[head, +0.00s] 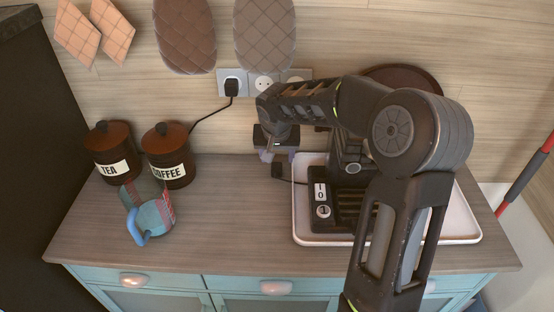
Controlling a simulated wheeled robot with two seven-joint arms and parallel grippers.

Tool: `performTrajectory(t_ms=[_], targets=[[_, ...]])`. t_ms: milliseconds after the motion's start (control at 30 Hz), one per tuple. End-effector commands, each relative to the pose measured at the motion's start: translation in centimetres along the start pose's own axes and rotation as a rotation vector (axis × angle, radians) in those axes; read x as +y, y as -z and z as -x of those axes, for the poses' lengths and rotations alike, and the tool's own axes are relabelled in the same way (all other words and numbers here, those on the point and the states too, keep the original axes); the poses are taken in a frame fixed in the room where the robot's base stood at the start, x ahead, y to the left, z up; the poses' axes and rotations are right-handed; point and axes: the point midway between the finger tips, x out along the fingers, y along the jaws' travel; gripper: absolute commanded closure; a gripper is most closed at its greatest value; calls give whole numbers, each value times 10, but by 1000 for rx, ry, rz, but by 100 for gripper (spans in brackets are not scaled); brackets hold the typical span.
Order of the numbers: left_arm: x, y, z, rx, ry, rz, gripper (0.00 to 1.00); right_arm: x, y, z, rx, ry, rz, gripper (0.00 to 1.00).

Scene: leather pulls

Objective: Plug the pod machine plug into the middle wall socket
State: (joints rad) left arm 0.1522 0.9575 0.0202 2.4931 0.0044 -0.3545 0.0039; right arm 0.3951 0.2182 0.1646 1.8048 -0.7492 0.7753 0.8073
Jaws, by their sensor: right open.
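The wall socket strip has a left socket (231,88) with a black plug (232,87) in it, and a bare white middle socket (263,84). The right socket (296,75) is partly hidden by my right arm. The dark pod machine (321,190) stands on a white tray (301,228), largely hidden behind my arm. A small dark plug (277,171) with a thin cord toward the machine is at the counter's back, just below my right gripper (278,157). The right gripper points down, open, its fingertips close above the plug; contact is unclear. My left gripper is not in view.
Tea (109,153) and coffee (167,157) canisters stand at the back left, with a blue-handled jug (151,216) in front. Oven mitts (264,36) hang above the sockets. A round brown tray (408,76) leans behind my arm. The counter's middle (235,220) is clear.

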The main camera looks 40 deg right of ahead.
Motion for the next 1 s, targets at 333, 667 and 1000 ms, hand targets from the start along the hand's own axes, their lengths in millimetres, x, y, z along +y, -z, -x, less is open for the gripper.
performTrajectory(t_ms=[333,667,1000], targets=[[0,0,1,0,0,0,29,0,0,-5,-2,-1,0,44],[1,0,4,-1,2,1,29,0,0,-27,0,1,0,44],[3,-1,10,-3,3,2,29,0,1,-35,-4,-2,1,44]])
